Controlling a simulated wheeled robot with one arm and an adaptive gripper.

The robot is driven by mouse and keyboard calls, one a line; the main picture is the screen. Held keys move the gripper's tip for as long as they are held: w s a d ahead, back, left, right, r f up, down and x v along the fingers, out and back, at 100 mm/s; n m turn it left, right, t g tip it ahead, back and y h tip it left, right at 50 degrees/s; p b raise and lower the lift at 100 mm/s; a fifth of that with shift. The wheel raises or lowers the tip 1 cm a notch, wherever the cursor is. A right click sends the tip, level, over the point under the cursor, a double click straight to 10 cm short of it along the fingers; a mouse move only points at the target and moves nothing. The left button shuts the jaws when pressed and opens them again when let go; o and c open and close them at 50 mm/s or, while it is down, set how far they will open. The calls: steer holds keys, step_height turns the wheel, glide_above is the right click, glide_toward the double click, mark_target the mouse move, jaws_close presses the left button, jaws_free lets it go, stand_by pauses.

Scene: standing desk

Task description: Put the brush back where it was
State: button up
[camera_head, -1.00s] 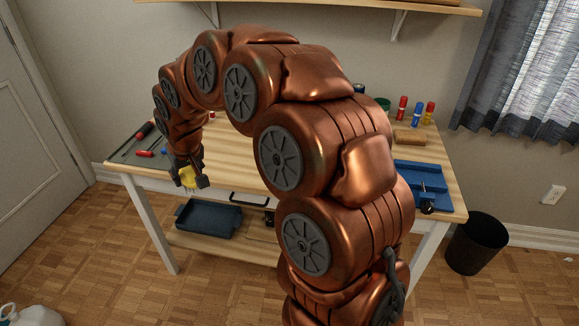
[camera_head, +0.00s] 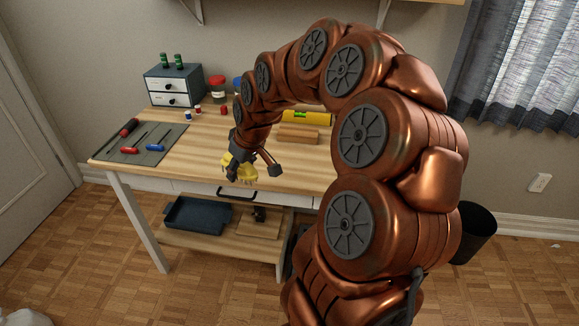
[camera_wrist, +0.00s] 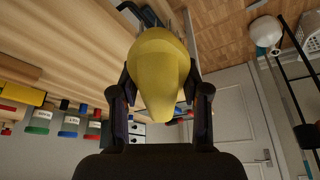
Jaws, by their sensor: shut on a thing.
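The yellow brush (camera_head: 240,168) is in my gripper (camera_head: 252,170), near the front edge of the desk (camera_head: 185,165), above the drawer handle. In the head view my wrist and fingers hide part of it, and pale bristles seem to point down. In the wrist view the yellow body of the brush (camera_wrist: 158,70) fills the space between the two dark fingers of my gripper (camera_wrist: 160,88), which are shut on it. I cannot tell how far the brush is above the desktop.
A grey mat (camera_head: 140,142) with screwdrivers lies at the desk's left. A small drawer box (camera_head: 173,86) stands at the back left. A wooden block (camera_head: 298,135) and a yellow level (camera_head: 306,117) lie further back. A dark tray (camera_head: 197,215) sits on the lower shelf. My arm hides the desk's right side.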

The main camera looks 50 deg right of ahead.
steer(key=s+d+f+n+b, duration=0.1)
steer(key=s+d+f+n, duration=0.1)
steer(key=s+d, duration=0.85)
steer(key=p, duration=0.1)
glide_above(286, 163)
steer(key=s, duration=0.2)
steer(key=shift+w+f+y, duration=0.25)
steer(key=shift+f+y, duration=0.05)
steer(key=shift+f, duration=0.2)
steer(key=shift+d, duration=0.1)
steer(key=shift+w+f, duration=0.15)
steer(key=shift+f+p, duration=0.35)
steer(key=shift+f, duration=1.3)
steer(key=shift+f, duration=0.15)
steer(key=o, duration=1.2)
